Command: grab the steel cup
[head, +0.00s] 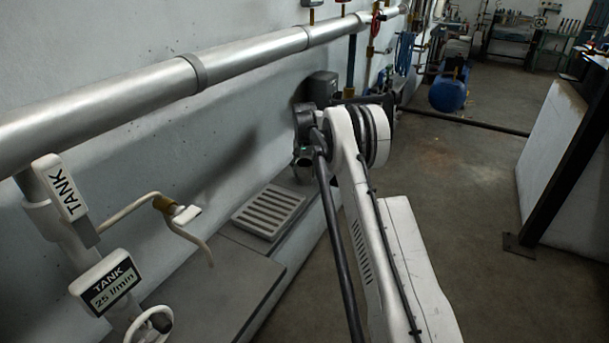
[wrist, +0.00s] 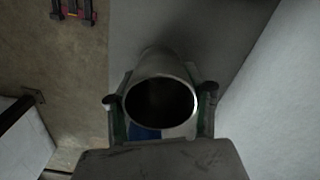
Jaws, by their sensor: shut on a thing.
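The steel cup (wrist: 160,67) is a grey metal cylinder with a round, dark opening facing the wrist camera. My gripper (wrist: 160,96) is shut on it, with one dark finger on each side of its wall. In the head view my gripper (head: 301,160) is at the far end of my white arm, close to the wall and above the ledge. The cup is small and mostly hidden there, so its tilt cannot be told. The inside of the cup is too dark to see.
A slotted grate (head: 268,211) lies on the grey ledge (head: 205,290) along the wall. A large pipe (head: 245,58) runs above it. A curved spout (head: 195,238) and a tank sign (head: 106,283) stand at left. A white counter (head: 555,150) stands at right, with open floor between.

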